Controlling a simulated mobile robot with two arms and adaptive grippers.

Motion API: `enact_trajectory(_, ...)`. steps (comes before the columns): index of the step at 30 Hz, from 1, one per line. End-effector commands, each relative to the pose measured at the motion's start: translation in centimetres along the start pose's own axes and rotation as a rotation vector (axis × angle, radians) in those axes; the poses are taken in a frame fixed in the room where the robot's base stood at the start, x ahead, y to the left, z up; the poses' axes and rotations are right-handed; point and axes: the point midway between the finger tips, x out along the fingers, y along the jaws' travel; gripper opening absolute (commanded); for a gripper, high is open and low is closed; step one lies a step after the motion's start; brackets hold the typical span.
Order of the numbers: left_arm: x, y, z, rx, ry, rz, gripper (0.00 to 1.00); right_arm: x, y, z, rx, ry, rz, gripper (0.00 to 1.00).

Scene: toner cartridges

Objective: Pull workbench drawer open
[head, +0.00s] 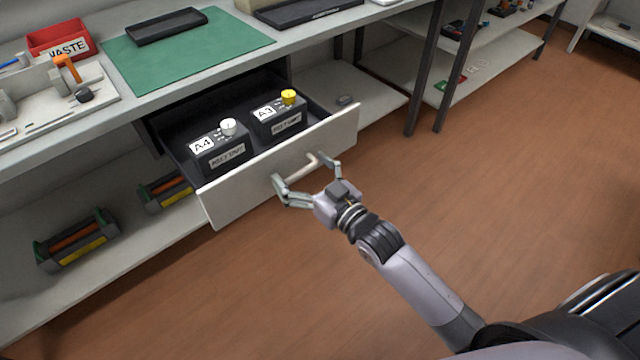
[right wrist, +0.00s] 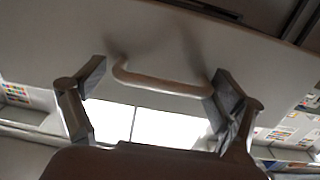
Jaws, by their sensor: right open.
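The workbench drawer (head: 240,196) is pulled out from under the bench in the head view. Two dark boxes stand inside it, the A4 box (head: 222,160) with a white knob and the A3 box (head: 279,125) with a yellow knob. The drawer's pale bar handle (head: 302,166) is on its front; it also shows in the right wrist view (right wrist: 165,84). My right gripper (head: 308,180) is open, its fingers spread to either side of the handle; whether they touch it I cannot tell. It also shows in the right wrist view (right wrist: 155,85). My left gripper is not in view.
A green mat (head: 190,48), a dark tray and a red waste bin (head: 60,40) are on the bench top. Toner cartridges (head: 77,242) lie on the lower shelf. Dark bench legs stand right of the drawer. The brown floor (head: 500,190) in front is clear.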

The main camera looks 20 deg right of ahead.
Motion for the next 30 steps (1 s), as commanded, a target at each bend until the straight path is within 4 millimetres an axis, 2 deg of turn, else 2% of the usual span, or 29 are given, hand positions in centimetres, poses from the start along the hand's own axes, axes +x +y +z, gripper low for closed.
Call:
enact_trajectory(9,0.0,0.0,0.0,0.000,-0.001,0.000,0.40,-6.8,0.0,0.3,-0.001,-0.008,0.000,0.92)
enact_trajectory(15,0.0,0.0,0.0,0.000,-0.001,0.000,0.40,-9.6,0.1,0.2,-0.001,-0.005,0.002,0.92)
enact_trajectory(21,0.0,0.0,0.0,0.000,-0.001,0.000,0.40,-10.6,0.1,0.1,-0.001,-0.002,0.002,0.92)
enact_trajectory(30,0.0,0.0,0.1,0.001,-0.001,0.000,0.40,-10.6,0.1,0.1,-0.001,-0.001,0.002,0.92)
